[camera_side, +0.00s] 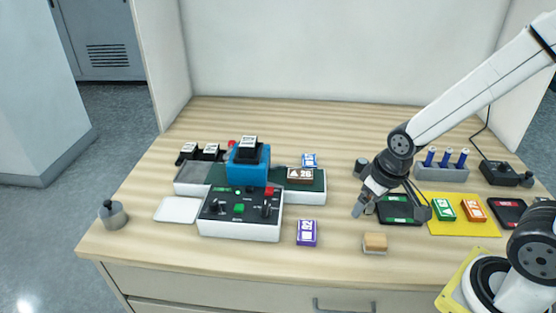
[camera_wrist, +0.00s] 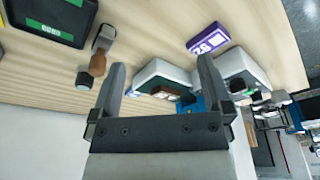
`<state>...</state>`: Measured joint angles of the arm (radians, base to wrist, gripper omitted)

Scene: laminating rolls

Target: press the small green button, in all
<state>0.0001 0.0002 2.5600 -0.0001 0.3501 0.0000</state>
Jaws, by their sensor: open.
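The small green button (camera_side: 239,209) sits on the dark top of a white control box (camera_side: 240,232), left of centre in the side view. A red button (camera_side: 269,191), knobs and levers share that panel. My gripper (camera_side: 372,204) is above the table, well to the right of the control box and apart from it. In the wrist view my gripper (camera_wrist: 161,78) has its two dark fingers spread wide with nothing between them.
A blue press (camera_side: 251,167) stands behind the panel. A purple card (camera_side: 306,233) lies right of the control box. A wooden block (camera_side: 374,242) is in front of my gripper. A yellow mat (camera_side: 462,229) with cards is at right; a white tray (camera_side: 178,210) is left.

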